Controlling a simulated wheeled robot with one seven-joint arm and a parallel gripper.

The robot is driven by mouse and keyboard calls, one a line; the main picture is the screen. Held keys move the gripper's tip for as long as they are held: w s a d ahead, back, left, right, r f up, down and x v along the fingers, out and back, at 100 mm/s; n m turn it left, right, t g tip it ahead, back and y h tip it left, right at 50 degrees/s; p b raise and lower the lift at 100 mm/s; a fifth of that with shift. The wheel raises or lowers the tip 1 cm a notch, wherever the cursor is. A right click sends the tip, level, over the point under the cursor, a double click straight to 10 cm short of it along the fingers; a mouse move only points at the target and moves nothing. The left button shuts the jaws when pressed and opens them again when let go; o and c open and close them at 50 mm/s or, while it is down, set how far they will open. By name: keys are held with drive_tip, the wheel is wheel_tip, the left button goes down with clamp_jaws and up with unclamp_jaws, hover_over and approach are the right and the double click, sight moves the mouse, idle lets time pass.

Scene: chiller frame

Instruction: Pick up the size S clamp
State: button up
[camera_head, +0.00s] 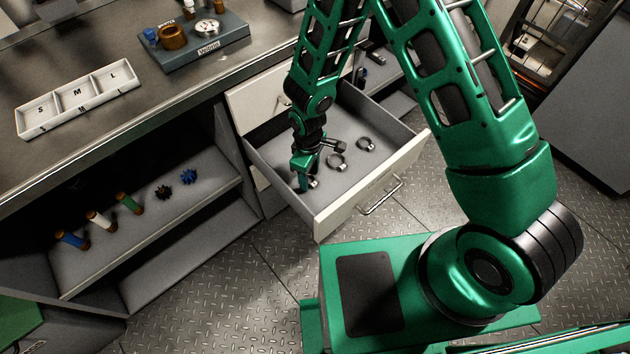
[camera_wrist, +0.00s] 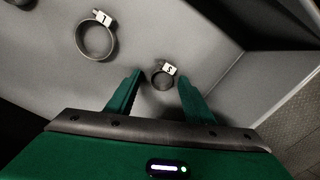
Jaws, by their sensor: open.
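In the head view my gripper (camera_head: 304,177) reaches down into the drawer's near left corner and mostly hides this clamp.
A larger clamp (camera_wrist: 96,38) lies close by in the drawer. In the head view, clamps (camera_head: 336,161) and (camera_head: 366,144) lie to the right of my gripper. The drawer walls stand close. A white S, M, L tray (camera_head: 78,112) is on the bench.

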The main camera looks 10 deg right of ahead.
drive_tip(key=shift+c, duration=0.6)
drive_tip(key=c, duration=1)
drive_tip(key=shift+r, duration=0.1)
